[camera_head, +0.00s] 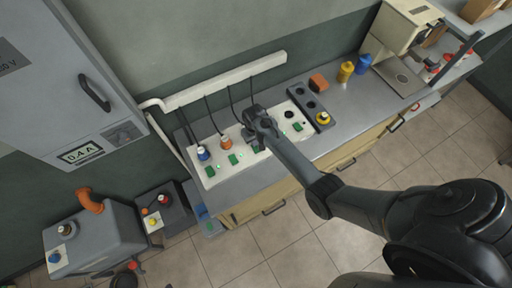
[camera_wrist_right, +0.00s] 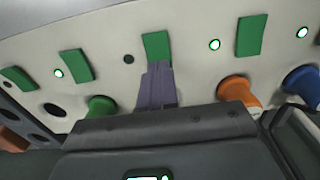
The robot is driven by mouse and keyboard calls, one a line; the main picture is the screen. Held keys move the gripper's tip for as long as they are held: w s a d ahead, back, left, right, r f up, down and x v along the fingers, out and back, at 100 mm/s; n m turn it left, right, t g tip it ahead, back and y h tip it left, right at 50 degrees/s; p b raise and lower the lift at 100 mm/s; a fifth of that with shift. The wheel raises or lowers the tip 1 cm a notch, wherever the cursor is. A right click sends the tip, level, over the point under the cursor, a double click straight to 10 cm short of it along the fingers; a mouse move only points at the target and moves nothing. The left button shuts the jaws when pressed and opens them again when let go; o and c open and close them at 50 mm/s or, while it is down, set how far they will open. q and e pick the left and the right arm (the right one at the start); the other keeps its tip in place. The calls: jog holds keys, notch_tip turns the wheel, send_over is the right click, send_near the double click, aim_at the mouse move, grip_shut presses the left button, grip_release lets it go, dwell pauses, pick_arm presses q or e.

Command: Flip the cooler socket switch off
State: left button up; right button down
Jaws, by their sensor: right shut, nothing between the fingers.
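The white socket panel (camera_head: 212,180) lies on the grey counter with a row of green rocker switches; one (camera_head: 210,171) is at its left end. My right gripper (camera_head: 252,140) is over the middle of the panel. In the right wrist view its shut, empty fingers (camera_wrist_right: 156,72) are at the lower edge of a middle green switch (camera_wrist_right: 155,46), seemingly touching it. The small light (camera_wrist_right: 128,59) beside this switch is dark; other visible lights, such as one (camera_wrist_right: 215,44), glow. No label shows which switch is the cooler's. My left gripper is not in view.
A green plug (camera_wrist_right: 100,106), an orange plug (camera_wrist_right: 240,90) and a blue plug (camera_wrist_right: 300,85) stand close around the fingers. Black cables hang from the white wall conduit (camera_head: 225,82).

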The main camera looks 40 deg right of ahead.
jog(key=shift+f, duration=0.4)
jog(key=shift+f+b, duration=0.3)
jog(key=shift+b, duration=0.1)
jog(key=shift+r, duration=0.1)
jog(key=shift+r+p, duration=0.35)
jog(key=shift+p, duration=0.2)
notch_tip(320, 180, up, 6)
jog(key=p, duration=0.7)
jog(key=shift+r, duration=0.1)
